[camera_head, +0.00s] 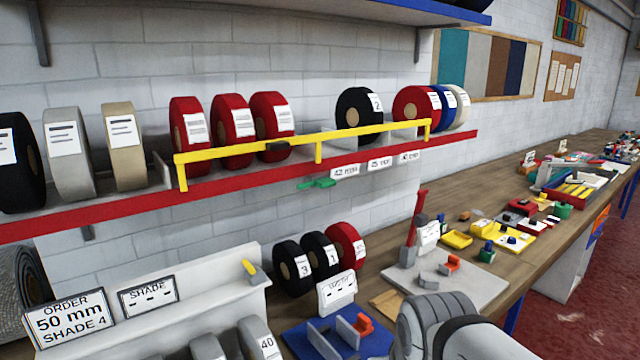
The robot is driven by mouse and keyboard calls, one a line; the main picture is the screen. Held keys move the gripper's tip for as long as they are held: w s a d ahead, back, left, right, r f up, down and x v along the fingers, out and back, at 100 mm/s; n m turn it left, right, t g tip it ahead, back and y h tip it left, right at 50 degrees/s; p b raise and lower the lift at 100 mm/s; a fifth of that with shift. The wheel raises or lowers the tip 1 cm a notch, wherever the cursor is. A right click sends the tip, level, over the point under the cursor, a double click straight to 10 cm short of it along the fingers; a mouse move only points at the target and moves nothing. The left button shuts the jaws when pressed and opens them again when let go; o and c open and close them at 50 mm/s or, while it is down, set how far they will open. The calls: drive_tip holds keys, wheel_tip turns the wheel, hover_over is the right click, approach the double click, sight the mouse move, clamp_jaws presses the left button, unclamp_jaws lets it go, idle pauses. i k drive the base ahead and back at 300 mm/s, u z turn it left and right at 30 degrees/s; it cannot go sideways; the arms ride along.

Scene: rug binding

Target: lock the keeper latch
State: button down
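A yellow keeper bar (350,133) runs along the front of the red-edged shelf (110,204), across the red and black binding rolls. It has upright yellow posts at both ends and near the middle. A green lever-like piece (318,183) lies at the shelf's lower front edge, left of the small labels. I cannot tell which of these is the latch, or its state. My gripper's fingers are not visible; a grey and white arm part shows at the bottom right.
The workbench (380,262) below holds black and red rolls, a blue fixture (300,340) and a grey plate with a red-handled tool (415,215). Yellow trays stand further right. An order sign (70,318) stands at lower left. Open space lies before the shelf.

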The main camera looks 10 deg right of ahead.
sight(327, 182)
drive_tip(key=u, duration=2.35)
drive_tip(key=k, duration=0.8)
drive_tip(key=z, duration=1.4)
drive_tip(key=i, duration=1)
